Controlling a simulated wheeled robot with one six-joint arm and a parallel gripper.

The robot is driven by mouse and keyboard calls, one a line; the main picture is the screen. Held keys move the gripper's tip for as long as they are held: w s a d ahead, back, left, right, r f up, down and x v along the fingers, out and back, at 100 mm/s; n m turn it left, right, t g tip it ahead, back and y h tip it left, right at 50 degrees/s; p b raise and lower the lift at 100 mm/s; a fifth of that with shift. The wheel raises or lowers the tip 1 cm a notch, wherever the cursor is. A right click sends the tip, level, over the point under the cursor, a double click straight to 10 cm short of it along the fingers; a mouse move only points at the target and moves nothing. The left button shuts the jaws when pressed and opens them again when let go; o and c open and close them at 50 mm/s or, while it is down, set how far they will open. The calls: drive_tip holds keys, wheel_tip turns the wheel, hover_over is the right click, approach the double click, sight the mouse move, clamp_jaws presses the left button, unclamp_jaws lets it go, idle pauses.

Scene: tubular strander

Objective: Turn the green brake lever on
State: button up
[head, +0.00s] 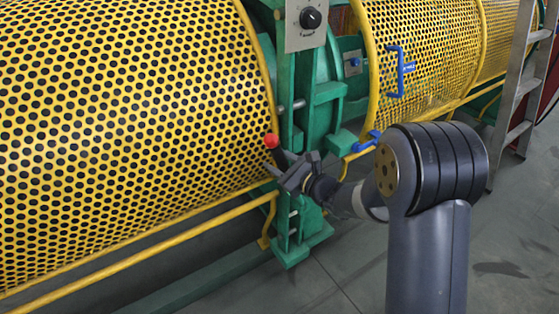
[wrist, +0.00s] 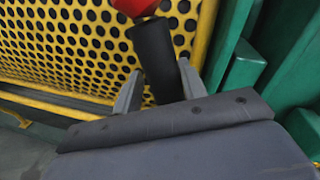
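A lever with a red ball knob (head: 271,141) stands beside the green machine frame, at the edge of the yellow perforated guard. The wrist view shows the red knob (wrist: 135,6) at the top and a thick black shaft (wrist: 155,55) below it. No green part of this lever shows. My gripper (head: 287,172) is just below the knob in the head view. In the wrist view my gripper (wrist: 160,70) has one finger on each side of the shaft, very close to it. The fingers look apart, with a narrow gap at the left; contact is unclear.
The yellow perforated guard (head: 130,110) fills the left. The green frame (head: 290,100) stands close to my gripper, with a dial panel (head: 306,25) above. A blue handle (head: 397,72) is on the right guard. A ladder (head: 518,80) stands far right. Grey floor lies in front.

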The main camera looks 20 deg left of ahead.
drive_tip(key=shift+d, duration=0.1)
drive_tip(key=v, duration=1)
drive_tip(key=shift+s+d+p, duration=0.25)
drive_tip(key=shift+d+p, duration=0.05)
drive_tip(key=shift+p, duration=0.15)
drive_tip(key=shift+a, duration=0.1)
drive_tip(key=b+x, duration=0.1)
drive_tip(key=x, duration=0.9)
drive_tip(key=shift+w+a, duration=0.25)
drive_tip(key=shift+w, duration=0.05)
drive_tip(key=shift+w+r, duration=0.1)
drive_tip(key=shift+w+d, duration=0.1)
